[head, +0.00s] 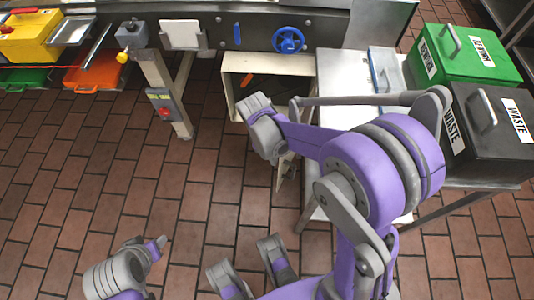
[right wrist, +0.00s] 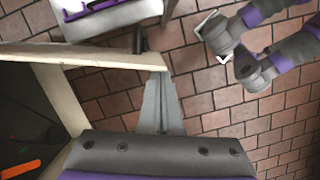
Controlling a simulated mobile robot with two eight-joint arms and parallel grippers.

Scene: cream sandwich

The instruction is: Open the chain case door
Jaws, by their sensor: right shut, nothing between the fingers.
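The chain case (head: 232,98) is a cream box under the grey machine bench, and its front is open to view. An orange part (head: 247,80) shows inside it; the orange part is also in the right wrist view (right wrist: 20,169). A cream panel, apparently the door (right wrist: 110,58), stands out from the case in the right wrist view. My right gripper (right wrist: 160,105) is shut and empty, its grey fingers close beside the panel's end; contact is unclear. In the head view my right arm hides much of the door. My left gripper (head: 155,246) is low at the left, its jaws unclear.
A blue handwheel (head: 289,40) is on the bench above the case. A metal table (head: 340,70) stands to the right, with a green bin (head: 462,60) and a black waste bin (head: 490,150). A post with a red button (head: 165,113) stands left. The tiled floor in front is clear.

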